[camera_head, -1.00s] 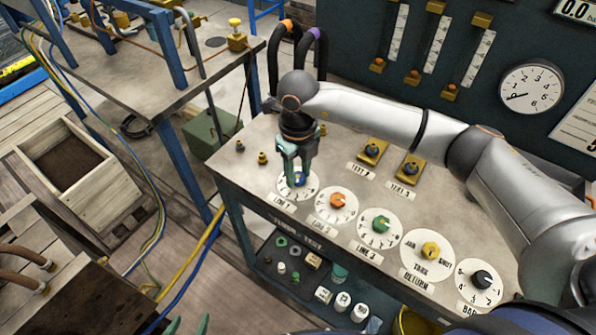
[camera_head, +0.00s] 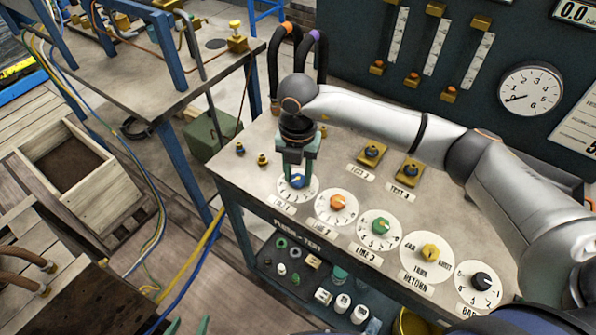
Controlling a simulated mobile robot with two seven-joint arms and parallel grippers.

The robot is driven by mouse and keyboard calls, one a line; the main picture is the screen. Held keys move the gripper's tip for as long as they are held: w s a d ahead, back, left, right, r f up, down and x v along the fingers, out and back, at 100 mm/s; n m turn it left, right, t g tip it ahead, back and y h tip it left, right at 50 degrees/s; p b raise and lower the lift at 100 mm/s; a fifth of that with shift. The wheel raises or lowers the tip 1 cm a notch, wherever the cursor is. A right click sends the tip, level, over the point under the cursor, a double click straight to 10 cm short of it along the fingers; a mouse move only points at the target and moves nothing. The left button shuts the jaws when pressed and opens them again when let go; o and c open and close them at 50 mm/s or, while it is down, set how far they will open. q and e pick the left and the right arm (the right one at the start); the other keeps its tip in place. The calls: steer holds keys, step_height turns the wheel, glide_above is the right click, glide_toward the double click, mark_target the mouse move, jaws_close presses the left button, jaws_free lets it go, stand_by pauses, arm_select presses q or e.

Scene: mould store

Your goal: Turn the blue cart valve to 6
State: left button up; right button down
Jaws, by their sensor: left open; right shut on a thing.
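The blue valve knob (camera_head: 297,181) sits on a white numbered dial (camera_head: 284,191) at the left end of the cart top. My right gripper (camera_head: 297,177) comes down over it from above, its green fingers shut on the knob. The gripper hides part of the dial, and the numbers there are too small to read. My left gripper (camera_head: 188,326) shows only as green fingertips at the bottom edge. They are apart with nothing between them.
An orange knob (camera_head: 337,202), a green knob (camera_head: 381,226), a yellow knob (camera_head: 430,251) and a black knob (camera_head: 481,281) stand in a row to the right. A gauge panel (camera_head: 470,60) rises behind. Hoses (camera_head: 318,60) stand behind the wrist.

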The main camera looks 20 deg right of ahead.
mark_target(298, 179)
steer(key=m+p, duration=0.1)
steer(key=m, duration=0.5)
steer(key=shift+r+p, duration=0.1)
steer(key=shift+p, duration=0.2)
steer(key=m+p, duration=0.2)
steer(key=m, duration=0.4)
steer(key=shift+m, duration=0.4)
steer(key=shift+w, duration=0.1)
steer(key=shift+c, duration=2.3)
jaws_free()
step_height(298, 179, up, 12)
steer(key=shift+r+b, duration=0.2)
steer(key=shift+b, duration=0.2)
